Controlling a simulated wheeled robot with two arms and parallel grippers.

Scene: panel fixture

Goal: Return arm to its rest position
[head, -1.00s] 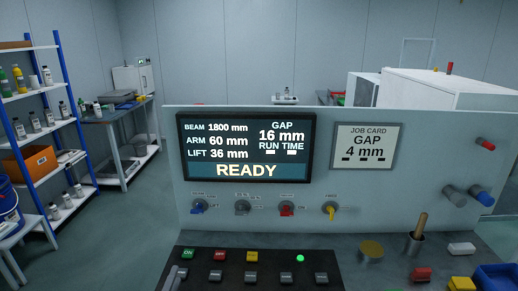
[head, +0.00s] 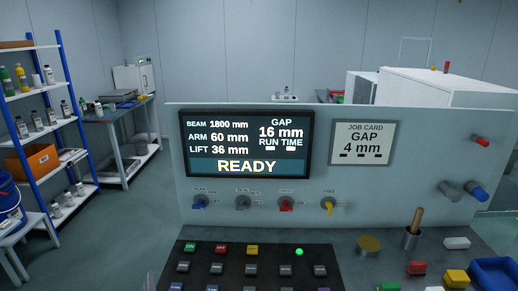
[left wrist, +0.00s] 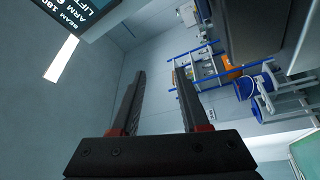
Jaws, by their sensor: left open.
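My left gripper (left wrist: 162,76) shows in the left wrist view with its two dark fingers apart and nothing between them. In the head view only a small grey piece, probably of my left arm or gripper, shows at the bottom edge left of the button console (head: 210,268). The control panel (head: 400,190) stands in front of me. Its screen (head: 246,143) reads beam 1800 mm, arm 60 mm, lift 36 mm, gap 16 mm and READY. The job card (head: 362,143) reads gap 4 mm. My right gripper is not in view.
Several knobs (head: 328,205) line the panel below the screen. A shelf rack (head: 50,135) and side table (head: 120,110) stand at left, with open floor between.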

